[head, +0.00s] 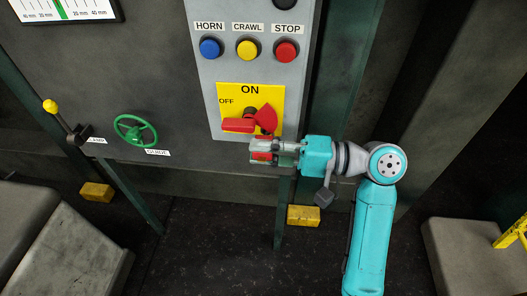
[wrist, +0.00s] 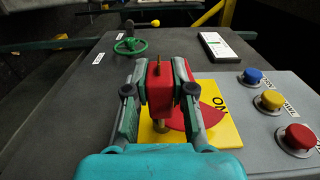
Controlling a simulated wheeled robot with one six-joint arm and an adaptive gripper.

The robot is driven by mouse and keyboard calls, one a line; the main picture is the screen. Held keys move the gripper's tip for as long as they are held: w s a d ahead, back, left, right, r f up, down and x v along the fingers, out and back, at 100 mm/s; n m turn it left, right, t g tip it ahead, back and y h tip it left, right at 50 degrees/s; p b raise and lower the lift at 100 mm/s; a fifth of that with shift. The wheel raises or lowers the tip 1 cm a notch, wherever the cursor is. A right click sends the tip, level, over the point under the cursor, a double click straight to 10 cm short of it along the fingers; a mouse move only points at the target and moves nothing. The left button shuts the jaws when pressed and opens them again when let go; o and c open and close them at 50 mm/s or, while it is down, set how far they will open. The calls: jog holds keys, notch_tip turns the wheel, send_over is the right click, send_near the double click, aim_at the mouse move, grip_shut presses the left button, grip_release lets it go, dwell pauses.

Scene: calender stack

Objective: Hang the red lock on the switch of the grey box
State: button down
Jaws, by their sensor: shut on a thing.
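The grey box (head: 209,85) carries a yellow switch plate (head: 277,96) marked ON at the top and OFF at the left. Its red switch (head: 238,125) has a bar pointing left below OFF and a fan-shaped part. My gripper (head: 262,150) is at the plate's lower right edge, shut on the red lock (head: 261,157), which is mostly hidden by the fingers in the head view. In the wrist view the red lock (wrist: 160,88) sits between both fingers, in front of the yellow plate (wrist: 228,140). Whether the lock touches the switch cannot be told.
Blue (head: 210,48), yellow (head: 247,50) and red (head: 286,51) buttons sit above the plate. A green handwheel (head: 135,131) and a yellow-knobbed lever (head: 51,107) stand to the left. The floor (head: 205,240) below is dark and open.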

jog(key=shift+w, duration=0.55)
jog(key=c, duration=0.9)
grip_release()
jog(key=o, duration=0.4)
jog(key=shift+s, duration=0.1)
jog(key=shift+s+a, duration=0.1)
jog(key=shift+s, duration=3.35)
